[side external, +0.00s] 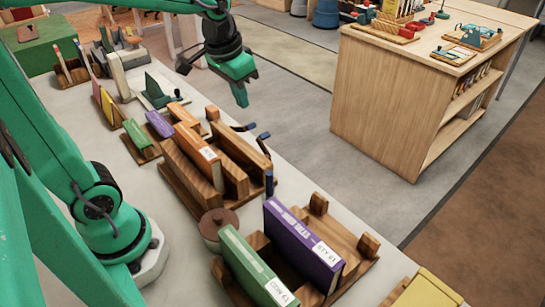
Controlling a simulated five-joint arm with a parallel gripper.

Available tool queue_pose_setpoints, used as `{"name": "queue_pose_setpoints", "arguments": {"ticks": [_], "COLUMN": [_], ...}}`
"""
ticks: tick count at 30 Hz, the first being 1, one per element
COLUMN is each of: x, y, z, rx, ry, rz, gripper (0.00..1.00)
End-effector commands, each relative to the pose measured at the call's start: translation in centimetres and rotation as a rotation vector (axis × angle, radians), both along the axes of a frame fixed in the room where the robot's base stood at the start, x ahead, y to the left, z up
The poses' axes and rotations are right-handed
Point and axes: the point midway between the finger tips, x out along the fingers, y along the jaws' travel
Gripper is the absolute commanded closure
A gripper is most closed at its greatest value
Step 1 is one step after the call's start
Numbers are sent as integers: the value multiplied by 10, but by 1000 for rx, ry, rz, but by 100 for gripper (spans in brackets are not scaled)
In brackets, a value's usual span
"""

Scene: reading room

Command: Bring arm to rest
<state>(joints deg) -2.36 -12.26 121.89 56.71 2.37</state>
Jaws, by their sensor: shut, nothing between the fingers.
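My green arm rises from its base at the left of the side external view and comes back into the picture at the top. My gripper (241,88) hangs there, pointing down, beyond the far edge of the table near the wooden book racks. Its green jaws are shut and hold nothing. It is apart from the books and racks, with grey floor behind it in the picture. The middle of the arm is out of the frame.
A nearer rack (345,238) holds a purple book (300,245) and a green book (253,262). A round lidded pot (212,237) stands between them. A wooden cabinet (375,100) stands apart across the floor.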

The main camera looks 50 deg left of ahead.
Motion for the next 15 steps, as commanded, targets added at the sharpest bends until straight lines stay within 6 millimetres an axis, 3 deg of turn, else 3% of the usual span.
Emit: {"name": "queue_pose_setpoints", "arguments": {"ticks": [6, 15], "x": [-37, -83], "y": [-6, -11], "z": [10, 10], "rx": [-1, -5], "ry": [-83, -187], "rz": [-1, -2], "gripper": [100, 100]}}
